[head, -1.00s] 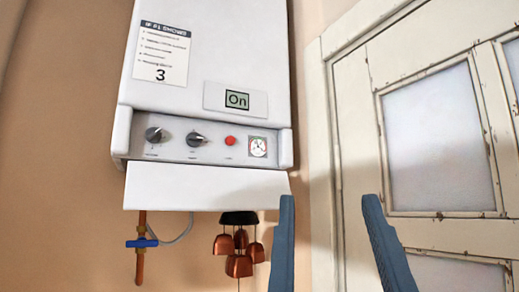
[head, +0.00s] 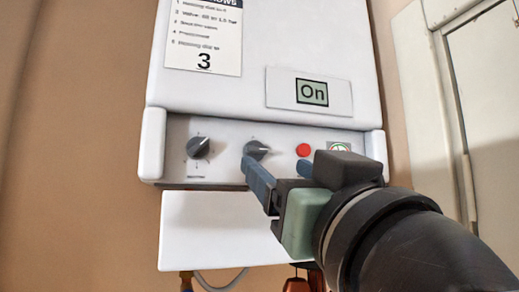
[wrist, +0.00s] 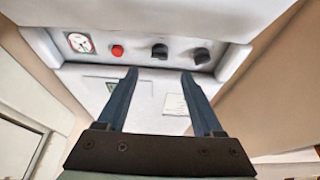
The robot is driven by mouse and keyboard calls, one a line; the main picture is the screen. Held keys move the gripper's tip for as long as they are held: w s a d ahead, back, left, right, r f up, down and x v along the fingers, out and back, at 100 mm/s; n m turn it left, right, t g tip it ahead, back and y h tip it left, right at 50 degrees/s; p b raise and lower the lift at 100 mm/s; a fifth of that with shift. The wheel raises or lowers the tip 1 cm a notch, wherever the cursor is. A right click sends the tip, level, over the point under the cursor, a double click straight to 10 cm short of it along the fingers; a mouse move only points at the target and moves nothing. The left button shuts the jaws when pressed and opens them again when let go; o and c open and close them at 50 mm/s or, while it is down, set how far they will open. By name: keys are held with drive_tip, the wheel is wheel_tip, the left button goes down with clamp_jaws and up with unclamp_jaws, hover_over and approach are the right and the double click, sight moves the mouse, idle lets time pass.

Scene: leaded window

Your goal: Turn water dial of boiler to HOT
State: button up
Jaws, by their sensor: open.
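The white boiler (head: 260,60) hangs on the wall, with two dark dials on its lower panel. The left dial (head: 198,147) has its pointer tilted up and right. The middle dial (head: 257,150) has its light mark toward the right. Their labels are too small or hidden to read. My gripper (head: 277,168) is open and empty at the panel, its left fingertip just below the middle dial. In the wrist view, which is upside down, the middle dial (wrist: 159,51) lies ahead between the fingertips (wrist: 159,75); contact cannot be told. The other dial (wrist: 201,56) is to its right.
Right of the middle dial are a red button (head: 303,150) and a round gauge (head: 340,147), partly hidden by my gripper. An "On" display (head: 312,92) is above. A white flap (head: 215,230) hangs below the panel. A door (head: 490,100) stands at right.

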sight(258, 152)
drive_tip(key=p+x, duration=0.3)
drive_tip(key=x, duration=0.3)
drive_tip(key=shift+w+r, duration=0.2)
drive_tip(key=shift+w, duration=0.05)
drive_tip(key=shift+w+a+r+p, duration=0.1)
drive_tip(key=shift+w+a+p, duration=0.2)
drive_tip(key=shift+w, duration=0.3)
clamp_jaws()
